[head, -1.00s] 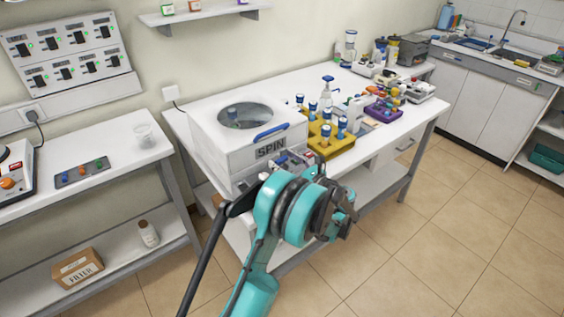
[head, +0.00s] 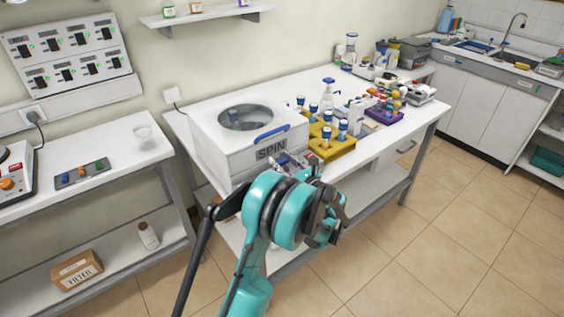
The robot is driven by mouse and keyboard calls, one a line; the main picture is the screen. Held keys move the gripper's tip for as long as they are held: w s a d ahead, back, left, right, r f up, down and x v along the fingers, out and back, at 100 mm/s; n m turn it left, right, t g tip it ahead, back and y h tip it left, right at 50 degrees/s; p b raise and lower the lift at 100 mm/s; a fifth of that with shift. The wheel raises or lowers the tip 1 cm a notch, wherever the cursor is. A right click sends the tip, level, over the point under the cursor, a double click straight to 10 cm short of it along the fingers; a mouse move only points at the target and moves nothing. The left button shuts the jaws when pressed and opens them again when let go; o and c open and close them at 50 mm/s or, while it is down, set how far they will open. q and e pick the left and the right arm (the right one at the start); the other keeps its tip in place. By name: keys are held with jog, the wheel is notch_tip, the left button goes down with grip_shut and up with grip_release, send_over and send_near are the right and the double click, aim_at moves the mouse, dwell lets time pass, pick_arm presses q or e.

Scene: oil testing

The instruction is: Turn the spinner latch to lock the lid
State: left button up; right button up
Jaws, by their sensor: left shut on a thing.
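The white spinner (head: 225,160), marked SPIN, stands on the lab table. Its lid (head: 205,113) lies flat and looks closed, with a round window and a blue handle (head: 271,131) along the front edge. My left arm reaches up from below to the spinner's front panel. My left gripper (head: 308,170) is at the panel's right part, below the handle, largely hidden by my teal wrist. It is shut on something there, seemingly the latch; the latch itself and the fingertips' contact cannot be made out. My right gripper is not in view.
A yellow rack (head: 338,152) with blue-capped vials stands close to the right of the spinner. A side table (head: 100,180) is at the left. The floor at the right is clear.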

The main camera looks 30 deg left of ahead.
pick_arm(q)
jog(key=o, duration=1.2)
jog(key=v, duration=1.2)
